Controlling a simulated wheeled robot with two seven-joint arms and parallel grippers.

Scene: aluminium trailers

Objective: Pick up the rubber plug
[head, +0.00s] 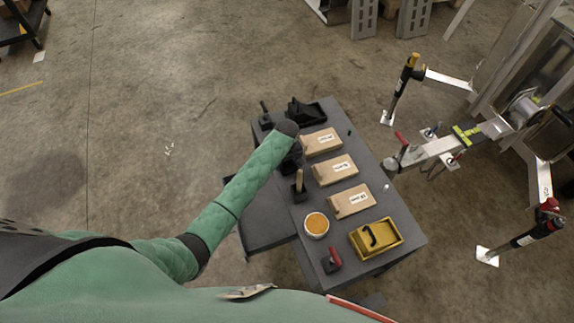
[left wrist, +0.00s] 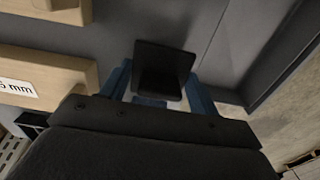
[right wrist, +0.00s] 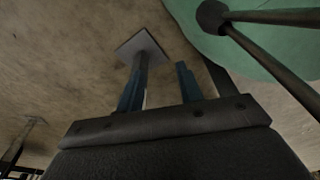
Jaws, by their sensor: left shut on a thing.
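My left gripper (left wrist: 160,92) is shut on a dark block (left wrist: 162,68) with a square face, which appears to be the rubber plug. The block sits between the two blue fingers, against a dark grey surface. In the head view my left arm reaches over the left side of the grey table (head: 395,215); its gripper (head: 291,158) is mostly hidden under the dark wrist, and the block cannot be made out there. My right gripper (right wrist: 158,88) has its blue fingers apart with nothing held, above the concrete floor. It does not show in the head view.
Several tan boxes (head: 334,169) with white labels stand in a row on the table. A wooden-handled tool (head: 299,187), a round tub of orange stuff (head: 316,224), a red-handled tool (head: 332,262) and a yellow tray (head: 378,240) stand nearby. Trailer hardware (head: 435,150) is at the right.

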